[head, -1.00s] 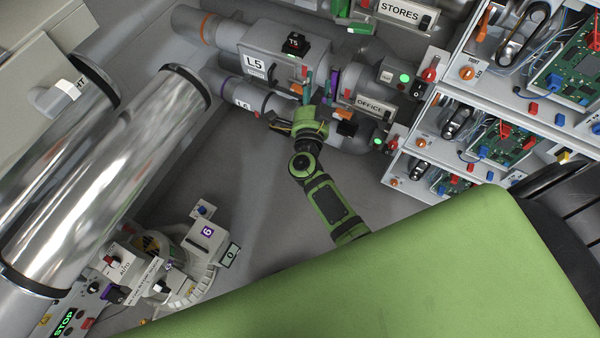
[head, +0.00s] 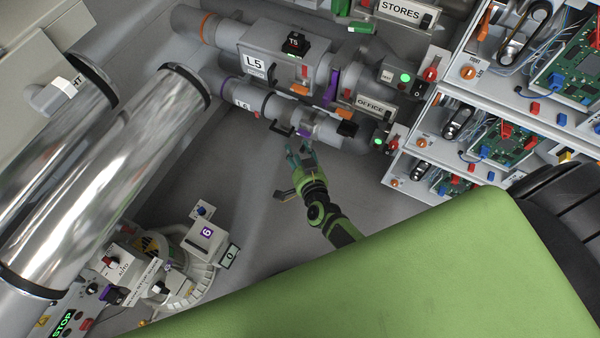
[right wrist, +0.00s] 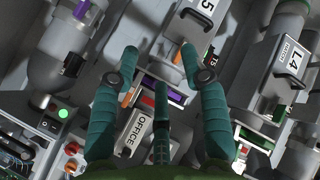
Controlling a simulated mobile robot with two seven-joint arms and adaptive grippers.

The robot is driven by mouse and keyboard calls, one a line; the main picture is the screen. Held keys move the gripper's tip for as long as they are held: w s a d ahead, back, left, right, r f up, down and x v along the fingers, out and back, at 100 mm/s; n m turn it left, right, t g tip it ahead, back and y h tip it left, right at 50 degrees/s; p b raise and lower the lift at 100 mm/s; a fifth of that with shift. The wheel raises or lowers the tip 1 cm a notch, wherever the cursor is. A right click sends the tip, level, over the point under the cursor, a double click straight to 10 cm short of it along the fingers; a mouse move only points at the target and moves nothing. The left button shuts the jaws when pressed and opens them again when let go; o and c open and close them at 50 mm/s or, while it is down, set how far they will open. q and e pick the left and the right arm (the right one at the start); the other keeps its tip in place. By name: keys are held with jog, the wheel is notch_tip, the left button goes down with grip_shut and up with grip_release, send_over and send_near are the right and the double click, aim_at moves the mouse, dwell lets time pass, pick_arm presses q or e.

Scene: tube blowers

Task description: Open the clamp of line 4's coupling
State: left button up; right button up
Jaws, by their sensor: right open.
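The L4 box (right wrist: 288,62) shows at the upper right of the right wrist view, on a grey tube, with a dark handle on it. A green part (right wrist: 256,139) lies below it; I cannot tell whether it belongs to line 4's coupling. In the head view the L4 label does not show; a green part (head: 362,28) sits at the top edge, above the L5 box (head: 256,64). My right gripper (head: 299,152) is open and empty, below the L6 tube and apart from it. Its teal fingers (right wrist: 160,62) are spread in the wrist view. My left gripper is not in view.
The L5 line has a purple band (head: 332,87) and an orange part (head: 299,90). The L6 tube (head: 243,97) runs below it. Shelves with circuit boards (head: 503,143) stand at right. Shiny tubes (head: 120,170) stand at left.

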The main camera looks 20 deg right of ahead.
jog(key=s+a+f+n+g+y, duration=0.1)
jog(key=s+f+n, duration=0.1)
jog(key=f, duration=0.3)
jog(key=shift+s+f+g, duration=0.2)
jog(key=shift+s+g, duration=0.1)
jog(key=shift+s, duration=0.55)
